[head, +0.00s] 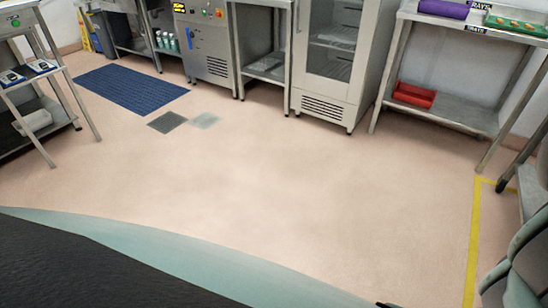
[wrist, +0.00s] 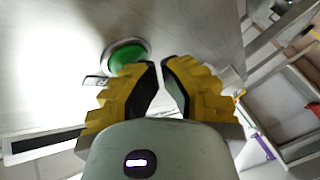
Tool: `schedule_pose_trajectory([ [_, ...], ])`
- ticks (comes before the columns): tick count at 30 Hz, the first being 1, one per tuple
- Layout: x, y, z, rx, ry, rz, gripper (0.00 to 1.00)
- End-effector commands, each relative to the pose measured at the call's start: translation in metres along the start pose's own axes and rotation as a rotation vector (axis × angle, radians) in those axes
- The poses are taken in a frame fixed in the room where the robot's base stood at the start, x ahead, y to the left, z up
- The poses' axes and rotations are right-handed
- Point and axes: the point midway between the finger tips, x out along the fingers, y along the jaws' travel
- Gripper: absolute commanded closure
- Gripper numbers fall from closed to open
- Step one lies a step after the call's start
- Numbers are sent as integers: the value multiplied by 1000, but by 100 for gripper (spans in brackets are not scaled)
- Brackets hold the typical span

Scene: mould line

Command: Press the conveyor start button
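A round green button (wrist: 126,56) in a metal ring sits on a pale grey metal face at the upper middle of the wrist view. The lower right of the button is partly hidden behind a fingertip. My gripper (wrist: 161,66) has yellow, ridged fingers with dark pads. They are drawn close together with a narrow gap and nothing between them. The tips appear just right of the button; I cannot tell whether they touch it. The head view does not show the gripper or clearly show this button.
A small dark-edged plate (wrist: 95,82) is left of the button. In the head view, a control cabinet (head: 205,55), a glass-door cabinet (head: 334,60) and a steel rack (head: 440,105) line the back. A blue mat (head: 130,88) lies on the floor.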

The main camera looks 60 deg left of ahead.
Motion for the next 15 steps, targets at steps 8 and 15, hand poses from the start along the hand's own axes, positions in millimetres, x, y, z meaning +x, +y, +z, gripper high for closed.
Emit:
schedule_pose_trajectory([
  [8,-6,-3,-5,-1,5,0,100],
  [15,-13,-6,-8,1,0,1,100],
])
